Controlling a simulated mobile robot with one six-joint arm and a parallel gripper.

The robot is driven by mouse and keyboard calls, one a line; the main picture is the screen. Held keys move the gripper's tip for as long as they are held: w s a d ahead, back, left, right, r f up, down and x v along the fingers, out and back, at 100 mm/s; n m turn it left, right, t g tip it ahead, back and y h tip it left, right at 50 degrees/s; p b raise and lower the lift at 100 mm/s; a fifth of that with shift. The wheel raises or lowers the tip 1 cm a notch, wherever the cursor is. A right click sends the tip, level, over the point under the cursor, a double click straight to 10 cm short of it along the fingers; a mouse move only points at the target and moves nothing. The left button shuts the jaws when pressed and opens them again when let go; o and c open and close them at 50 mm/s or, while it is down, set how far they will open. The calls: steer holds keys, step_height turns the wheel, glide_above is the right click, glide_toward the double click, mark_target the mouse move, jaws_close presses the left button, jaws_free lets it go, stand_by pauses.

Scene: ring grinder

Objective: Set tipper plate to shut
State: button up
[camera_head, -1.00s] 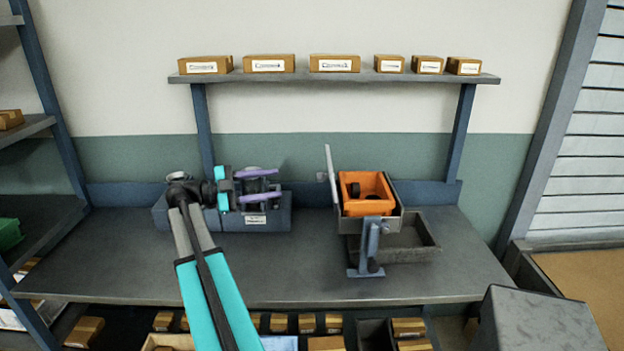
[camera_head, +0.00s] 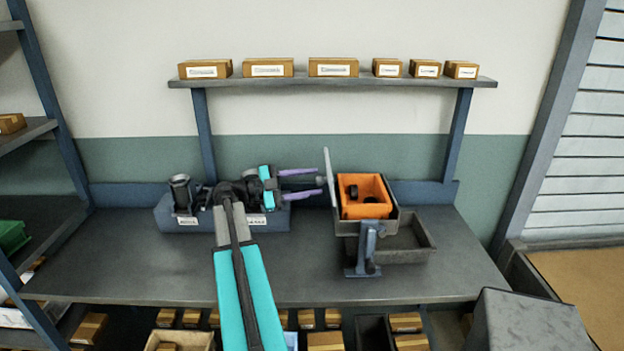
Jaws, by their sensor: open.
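The tipper plate (camera_head: 331,177) is a thin pale plate standing upright at the left edge of the tipper, beside an orange bin (camera_head: 365,197). A small dark ring-like part (camera_head: 353,192) shows inside the orange bin. The bin sits in a grey frame on a blue stand (camera_head: 364,250), above a dark tray (camera_head: 418,240). My gripper (camera_head: 303,179) has purple fingers, spread apart and pointing right. Its fingertips are just left of the plate. I cannot tell whether they touch it.
A blue-grey block (camera_head: 170,218) with labels and a dark cup (camera_head: 181,194) stands behind my arm. Several cardboard boxes (camera_head: 333,67) line the shelf above. The bench (camera_head: 130,270) is clear at front left and at the right.

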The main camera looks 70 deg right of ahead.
steer(key=shift+s+d, duration=0.3)
steer(key=shift+s, duration=0.15)
jaws_close()
